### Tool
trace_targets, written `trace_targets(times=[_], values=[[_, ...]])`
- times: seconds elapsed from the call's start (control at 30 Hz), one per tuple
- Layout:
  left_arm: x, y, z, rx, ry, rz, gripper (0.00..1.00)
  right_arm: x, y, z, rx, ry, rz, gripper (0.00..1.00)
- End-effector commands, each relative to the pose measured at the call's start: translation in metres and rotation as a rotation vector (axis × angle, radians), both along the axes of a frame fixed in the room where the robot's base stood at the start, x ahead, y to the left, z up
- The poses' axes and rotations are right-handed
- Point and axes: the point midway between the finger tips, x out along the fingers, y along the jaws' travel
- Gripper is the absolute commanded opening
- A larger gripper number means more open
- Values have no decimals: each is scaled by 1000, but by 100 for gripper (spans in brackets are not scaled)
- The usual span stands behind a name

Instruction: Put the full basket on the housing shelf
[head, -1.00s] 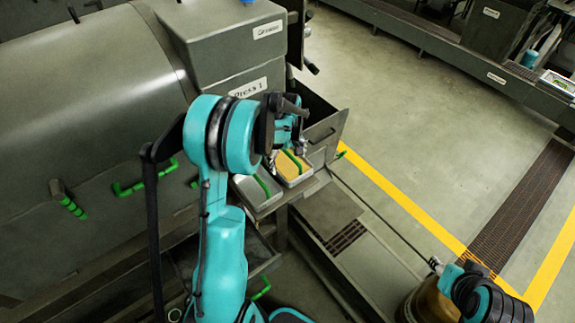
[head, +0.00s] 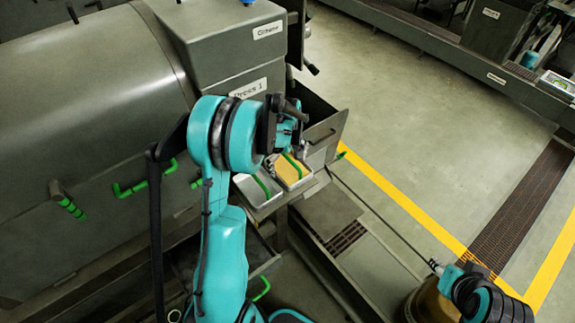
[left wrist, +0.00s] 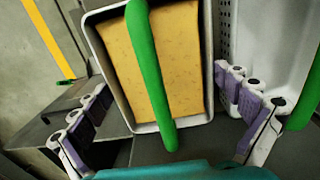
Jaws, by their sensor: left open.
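The full basket (head: 296,181) is a grey metal tray with yellow-brown contents and a green handle. It stands on a small shelf (head: 270,207) at the lower front of Press 1. In the left wrist view the basket (left wrist: 205,60) is close, its green handle (left wrist: 150,75) running across it. My left gripper (left wrist: 162,85) is open, with one finger pair on each side of the basket's near end, not closed on the handle. In the head view the left gripper (head: 299,143) is just above the basket, partly hidden by its own wrist. My right gripper (head: 437,266) is small at lower right; its jaws are unclear.
A second grey basket (head: 250,187) with a green handle, looking empty, stands directly to the left of the full one. An open grey bin (head: 322,128) is behind. The press body (head: 85,110) fills the left. Floor to the right is open.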

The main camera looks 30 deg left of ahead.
Motion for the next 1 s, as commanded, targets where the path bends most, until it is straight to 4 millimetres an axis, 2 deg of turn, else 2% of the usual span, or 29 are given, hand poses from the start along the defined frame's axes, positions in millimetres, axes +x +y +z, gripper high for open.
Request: trace_targets(times=[0.4,0.67,0.83,1.0], values=[[0,0,89,0,0,0,100,0,0,11,0,0,0,40],[-2,-2,118,1,-5,-10,100,0,0,14,0,0,0,40],[-20,-26,145,23,-69,-140,100,0,0,14,0,0,0,40],[-64,-70,179,82,-200,-408,100,0,0,14,0,0,0,40]])
